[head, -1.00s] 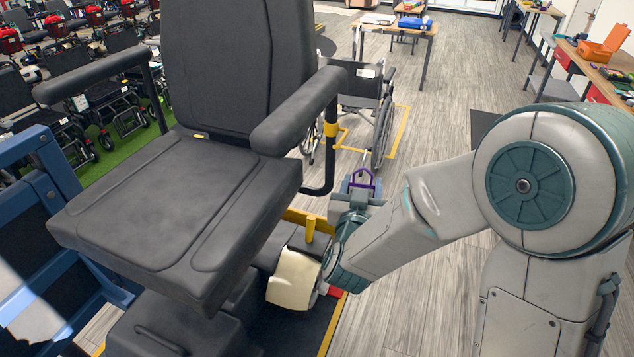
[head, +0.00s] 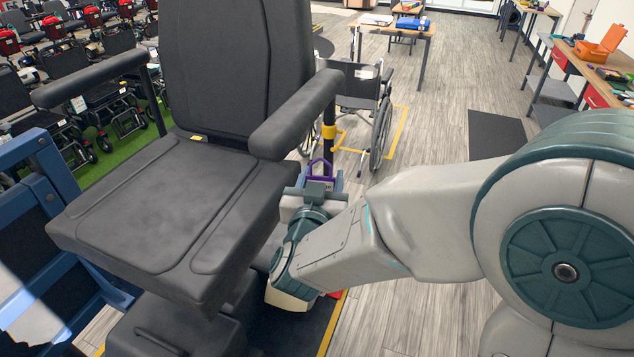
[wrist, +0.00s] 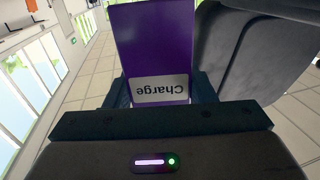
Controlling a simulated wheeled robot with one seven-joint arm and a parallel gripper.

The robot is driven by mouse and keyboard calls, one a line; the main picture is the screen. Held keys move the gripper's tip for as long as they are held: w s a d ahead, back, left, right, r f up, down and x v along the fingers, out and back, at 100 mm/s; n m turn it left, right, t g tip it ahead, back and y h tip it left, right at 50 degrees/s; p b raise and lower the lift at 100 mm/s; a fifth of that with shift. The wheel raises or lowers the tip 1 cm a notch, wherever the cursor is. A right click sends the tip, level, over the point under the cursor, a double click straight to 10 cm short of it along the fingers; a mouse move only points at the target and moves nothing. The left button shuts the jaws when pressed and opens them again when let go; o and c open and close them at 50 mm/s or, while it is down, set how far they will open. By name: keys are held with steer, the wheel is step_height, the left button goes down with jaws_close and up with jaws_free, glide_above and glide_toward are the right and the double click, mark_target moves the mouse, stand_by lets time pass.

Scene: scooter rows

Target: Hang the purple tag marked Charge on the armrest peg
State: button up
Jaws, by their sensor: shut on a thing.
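The purple tag (wrist: 155,45) fills the middle of the wrist view, with the white label "Charge" upside down at its near end. My gripper (wrist: 162,92) is shut on that end. The chair's right armrest (head: 297,118) is above and left of the gripper. A yellow collar (head: 329,131) sits on its dark post, just above the tag in the picture. I cannot make out a peg clearly, nor whether the tag touches the post.
The black padded seat (head: 170,205) is left of my gripper. A wheelchair (head: 360,100) stands behind on the wooden floor. A blue frame (head: 35,190) is at the left. Workbenches (head: 585,70) line the far right, with open floor (head: 430,120) before them.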

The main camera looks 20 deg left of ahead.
steer(key=shift+w+d+f, duration=0.1)
steer(key=shift+w+f, duration=0.05)
steer(key=shift+w, duration=0.8)
steer(key=shift+w+d+f, duration=0.1)
steer(key=shift+w, duration=0.8)
steer(key=shift+s, duration=0.15)
steer(key=shift+w+b, duration=0.25)
steer(key=shift+b, duration=0.2)
steer(key=shift+w+d+b, duration=0.15)
steer(key=shift+w+b, duration=0.5)
steer(key=shift+w, duration=1.25)
stand_by(0.3)
steer(key=shift+w+f+b, duration=0.2)
steer(key=shift+w+b, duration=0.25)
steer(key=shift+w, duration=0.2)
steer(key=shift+f+b, duration=0.7)
steer(key=shift+b, duration=0.15)
stand_by(0.5)
steer(key=o, duration=1)
